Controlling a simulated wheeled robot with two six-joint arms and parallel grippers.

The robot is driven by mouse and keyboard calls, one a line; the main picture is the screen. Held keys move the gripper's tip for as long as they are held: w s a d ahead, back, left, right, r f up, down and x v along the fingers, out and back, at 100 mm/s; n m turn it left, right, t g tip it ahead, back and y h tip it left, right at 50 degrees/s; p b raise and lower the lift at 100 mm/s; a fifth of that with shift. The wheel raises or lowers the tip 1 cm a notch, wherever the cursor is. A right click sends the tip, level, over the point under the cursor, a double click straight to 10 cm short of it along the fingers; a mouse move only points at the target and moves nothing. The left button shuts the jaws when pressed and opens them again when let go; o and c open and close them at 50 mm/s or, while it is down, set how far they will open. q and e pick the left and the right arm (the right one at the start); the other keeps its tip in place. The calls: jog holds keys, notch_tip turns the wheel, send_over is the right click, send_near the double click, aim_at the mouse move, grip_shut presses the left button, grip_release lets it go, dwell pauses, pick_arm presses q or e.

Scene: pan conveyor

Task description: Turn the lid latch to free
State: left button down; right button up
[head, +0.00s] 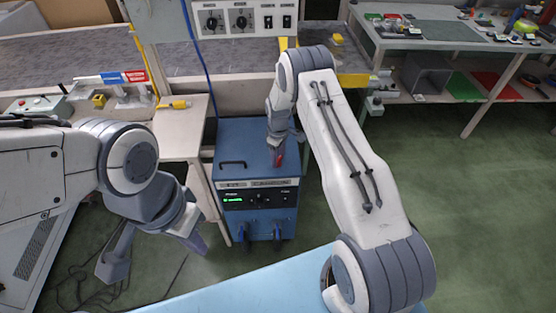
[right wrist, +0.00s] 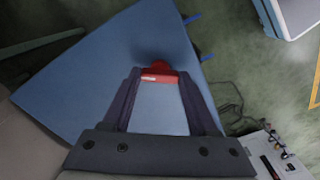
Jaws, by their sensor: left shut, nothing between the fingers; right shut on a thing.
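A blue box-shaped machine (head: 233,145) with a dark front panel stands on the floor in the middle of the head view. A small red latch (head: 279,161) is on the right part of its blue lid. My right gripper (head: 277,148) reaches down over the lid and is shut on this latch. In the right wrist view the red latch (right wrist: 158,68), with a pale strip, sits between the fingertips. The fingers hide part of it, and I cannot tell how far it is turned. My left gripper (head: 196,243) is shut and empty, low and left of the machine.
A black handle (head: 232,163) is on the lid's left. A side table (head: 183,130) stands close on the machine's left, with a yellow connector (head: 175,104) on it. A control panel (head: 243,20) is above at the back. Green floor (head: 460,200) on the right is clear.

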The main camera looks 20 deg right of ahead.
aim_at(278, 159)
jog(key=m+b, duration=0.2)
jog(key=m, duration=0.3)
jog(key=shift+m, duration=0.3)
jog(key=m+b, duration=0.1)
jog(key=m, duration=0.4)
jog(key=shift+m, duration=0.3)
jog(key=o, duration=1.4)
jog(key=shift+c, duration=0.2)
jog(key=shift+r, duration=0.1)
notch_tip(278, 159, up, 10)
jog(key=shift+r+b, duration=0.15)
jog(key=shift+b, duration=0.3)
